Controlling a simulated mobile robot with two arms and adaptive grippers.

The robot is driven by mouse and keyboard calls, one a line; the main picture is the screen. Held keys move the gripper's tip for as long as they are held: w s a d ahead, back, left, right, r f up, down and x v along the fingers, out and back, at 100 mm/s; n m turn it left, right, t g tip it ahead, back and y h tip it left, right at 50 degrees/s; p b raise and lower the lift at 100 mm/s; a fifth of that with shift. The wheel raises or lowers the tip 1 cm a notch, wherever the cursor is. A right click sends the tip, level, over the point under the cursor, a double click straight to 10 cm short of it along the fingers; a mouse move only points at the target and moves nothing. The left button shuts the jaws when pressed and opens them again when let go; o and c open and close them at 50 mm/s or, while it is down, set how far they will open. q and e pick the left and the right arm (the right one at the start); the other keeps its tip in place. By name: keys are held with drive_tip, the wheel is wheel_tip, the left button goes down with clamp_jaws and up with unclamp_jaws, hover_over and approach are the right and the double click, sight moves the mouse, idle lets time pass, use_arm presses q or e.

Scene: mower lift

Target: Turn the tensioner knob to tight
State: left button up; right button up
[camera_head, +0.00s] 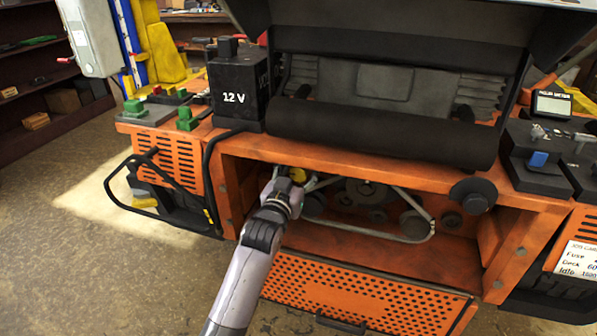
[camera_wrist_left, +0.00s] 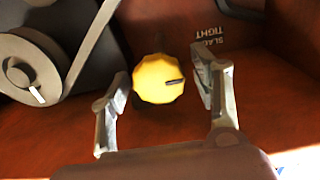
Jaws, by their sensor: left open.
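The tensioner knob (camera_wrist_left: 158,81) is yellow with a scalloped rim and a dark pointer mark that points to the right in the left wrist view. A SLACK / TIGHT label (camera_wrist_left: 208,38) is printed on the panel beside it, upside down in this view. My left gripper (camera_wrist_left: 166,90) is open, with one finger on each side of the knob and a visible gap on both sides. My right gripper is not in view.
A belt (camera_head: 375,234) and grey pulleys (camera_head: 366,190) lie right of the knob inside the bay. The perforated orange panel (camera_head: 362,300) hangs open below. A black 12 V battery (camera_head: 238,88) stands above left, with a cable running down.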

use_arm(q)
drive_tip(key=shift+c, duration=0.4)
clamp_jaws()
idle(0.4)
